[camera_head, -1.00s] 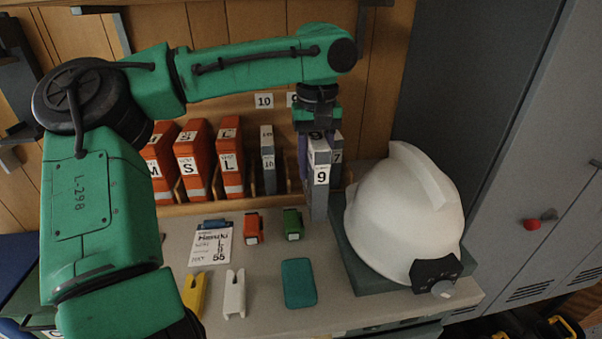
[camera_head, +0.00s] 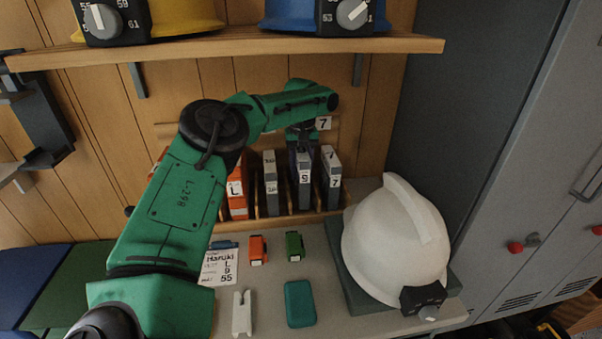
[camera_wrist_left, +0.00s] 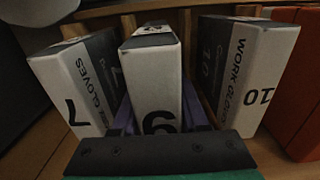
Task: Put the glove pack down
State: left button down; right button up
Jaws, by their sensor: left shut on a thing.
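The grey and white glove pack marked 9 (camera_head: 304,176) stands upright in the wooden rack, between the pack marked 10 (camera_head: 270,182) and the pack marked 7 (camera_head: 331,180). My left gripper (camera_head: 302,148) reaches it from above and behind and is shut on it. In the left wrist view the 9 pack (camera_wrist_left: 153,75) sits between purple fingers, with the 7 pack (camera_wrist_left: 78,85) on the left and the 10 pack (camera_wrist_left: 245,70) on the right. Whether its base rests on the rack floor is hidden. My right gripper is not in view.
Orange packs (camera_head: 237,195) stand left in the rack. A white helmet (camera_head: 395,240) sits right on a dark base. A name card (camera_head: 219,266), orange and green small items, a white clip (camera_head: 242,313) and a teal case (camera_head: 299,303) lie in front. A helmet shelf (camera_head: 230,50) hangs above.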

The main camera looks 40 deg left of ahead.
aim_at(301, 149)
pick_arm(q)
jog(key=shift+f, duration=0.8)
jog(key=shift+w+a+f+p, duration=0.1)
jog(key=shift+a+f+p, duration=0.1)
jog(key=shift+p, duration=0.35)
jog(key=shift+f+b, duration=0.4)
jog(key=shift+b, duration=0.05)
jog(key=shift+c, duration=2.2)
grip_release()
jog(key=shift+r, duration=0.1)
notch_tip(301, 149, up, 8)
jog(key=shift+d+f, duration=0.1)
